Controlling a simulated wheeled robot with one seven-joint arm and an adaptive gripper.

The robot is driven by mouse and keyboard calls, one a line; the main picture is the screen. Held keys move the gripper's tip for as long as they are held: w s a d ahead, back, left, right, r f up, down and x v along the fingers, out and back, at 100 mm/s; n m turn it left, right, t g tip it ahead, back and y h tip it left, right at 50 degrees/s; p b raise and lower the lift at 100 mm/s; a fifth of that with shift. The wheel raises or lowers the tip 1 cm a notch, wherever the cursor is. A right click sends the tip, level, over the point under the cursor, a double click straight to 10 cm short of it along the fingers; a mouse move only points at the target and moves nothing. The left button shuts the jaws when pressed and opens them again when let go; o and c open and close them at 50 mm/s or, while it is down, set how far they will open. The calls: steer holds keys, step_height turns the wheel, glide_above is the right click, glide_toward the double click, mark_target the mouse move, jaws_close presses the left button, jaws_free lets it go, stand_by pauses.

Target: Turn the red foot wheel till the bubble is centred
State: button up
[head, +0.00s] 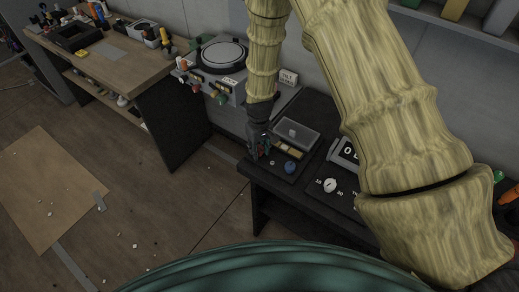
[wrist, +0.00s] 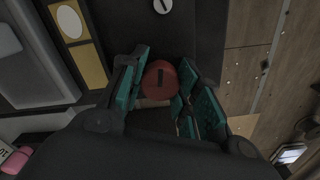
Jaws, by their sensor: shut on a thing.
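The red foot wheel (wrist: 160,80) shows in the wrist view with a dark slot mark on its top. My gripper (wrist: 158,92) points down, its teal-padded fingers on either side of the wheel and shut on it. In the head view my gripper (head: 259,152) is at the left front of the dark bench, mostly hiding the wheel. A yellow bar (head: 289,150) lies beside it; in the wrist view this yellow piece (wrist: 93,66) carries a pale oval window (wrist: 69,20). I cannot make out a bubble in it.
A blue knob (head: 291,167) stands close to the right of my gripper. A grey box (head: 297,134) is behind it, and a dial panel (head: 330,186) lies to the right. A wooden workbench (head: 105,60) with tools stands at left; floor between is mostly free.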

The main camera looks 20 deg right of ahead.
mark_target(259, 148)
steer(key=o, duration=1)
steer(key=shift+r, duration=6.05)
